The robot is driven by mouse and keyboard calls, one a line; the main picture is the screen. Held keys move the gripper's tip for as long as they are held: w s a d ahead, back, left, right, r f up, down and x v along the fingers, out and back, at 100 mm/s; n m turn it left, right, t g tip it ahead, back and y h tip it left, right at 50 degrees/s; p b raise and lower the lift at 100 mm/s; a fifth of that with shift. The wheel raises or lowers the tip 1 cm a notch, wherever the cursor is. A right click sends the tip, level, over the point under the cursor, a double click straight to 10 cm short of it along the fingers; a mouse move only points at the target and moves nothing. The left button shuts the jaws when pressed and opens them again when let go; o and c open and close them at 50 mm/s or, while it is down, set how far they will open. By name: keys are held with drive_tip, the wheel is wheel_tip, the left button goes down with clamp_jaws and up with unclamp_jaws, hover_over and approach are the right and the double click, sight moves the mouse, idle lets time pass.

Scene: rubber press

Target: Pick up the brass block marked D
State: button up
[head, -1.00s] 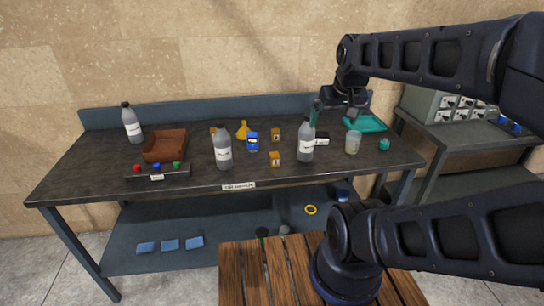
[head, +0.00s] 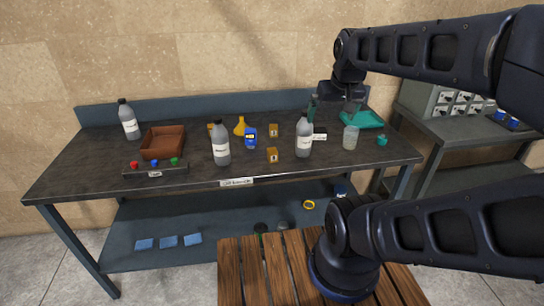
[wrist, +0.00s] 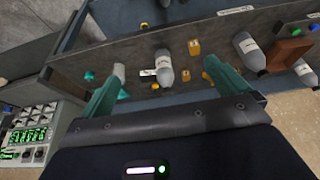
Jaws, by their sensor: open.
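Small brass-yellow blocks with dark marks stand on the workbench. One (head: 272,155) is near the middle front, one (head: 273,131) is behind it, and one (head: 210,126) at the left is partly hidden by a grey bottle. The letters are too small to read, so I cannot tell which is D. My gripper (head: 332,110) is over the back right of the bench, open and empty, apart from the blocks. In the wrist view its two teal fingers (wrist: 165,68) are wide apart, with the front block (wrist: 194,47) and the rear block (wrist: 207,76) farther off.
Grey bottles (head: 221,146) (head: 303,136) flank the blocks. A blue item (head: 250,138) and yellow funnel (head: 240,126) stand between.

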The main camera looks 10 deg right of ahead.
drive_tip(key=c, duration=0.7)
drive_tip(key=n+g+h, duration=0.4)
drive_tip(key=n+h, duration=0.1)
drive_tip(key=n, duration=1.4)
hover_over(272, 150)
drive_tip(key=a, duration=0.4)
wheel_tip(272, 150, down, 20)
drive_tip(key=shift+y, duration=0.3)
drive_tip(key=shift+s+x, duration=0.15)
drive_tip(key=shift+x, duration=2.55)
drive_tip(key=shift+s+x, duration=0.15)
drive_tip(key=shift+x, duration=2.6)
